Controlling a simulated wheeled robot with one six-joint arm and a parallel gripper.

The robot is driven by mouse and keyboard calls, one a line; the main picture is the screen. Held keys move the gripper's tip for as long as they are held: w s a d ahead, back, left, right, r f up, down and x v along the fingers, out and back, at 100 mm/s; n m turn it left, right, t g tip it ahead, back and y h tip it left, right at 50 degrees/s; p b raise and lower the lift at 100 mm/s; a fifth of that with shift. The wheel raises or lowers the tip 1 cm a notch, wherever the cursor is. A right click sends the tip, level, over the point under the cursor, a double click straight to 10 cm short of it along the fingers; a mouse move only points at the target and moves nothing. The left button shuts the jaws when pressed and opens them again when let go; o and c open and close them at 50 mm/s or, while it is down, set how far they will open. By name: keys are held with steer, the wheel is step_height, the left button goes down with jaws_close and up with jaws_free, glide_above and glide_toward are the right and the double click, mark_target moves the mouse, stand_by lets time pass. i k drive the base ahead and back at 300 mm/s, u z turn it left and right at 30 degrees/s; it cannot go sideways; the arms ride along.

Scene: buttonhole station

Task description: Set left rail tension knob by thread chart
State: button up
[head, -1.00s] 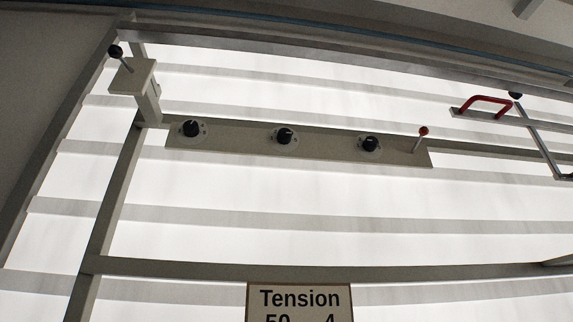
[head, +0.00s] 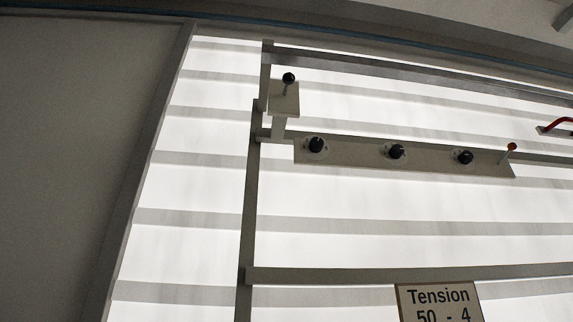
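In the head view three black knobs sit in a row on a beige rail panel (head: 357,162). The left knob (head: 317,145) shows a pale pointer mark, too small to read exactly. The middle knob (head: 397,152) and the right knob (head: 465,157) are to its right. A chart sign (head: 440,304) at the bottom edge reads "Tension" and "50 - 4"; the rest of it is cut off. My gripper is not in view.
A beige bracket with a black-ball lever (head: 288,79) stands at the rail's upper left. A red-ball lever (head: 511,147) stands at the panel's right end. A red handle (head: 556,124) is at the right edge. Grey frame posts and a bright slatted backdrop surround these.

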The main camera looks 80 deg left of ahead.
mark_target(316, 145)
steer(key=k, duration=0.2)
steer(key=u, duration=1)
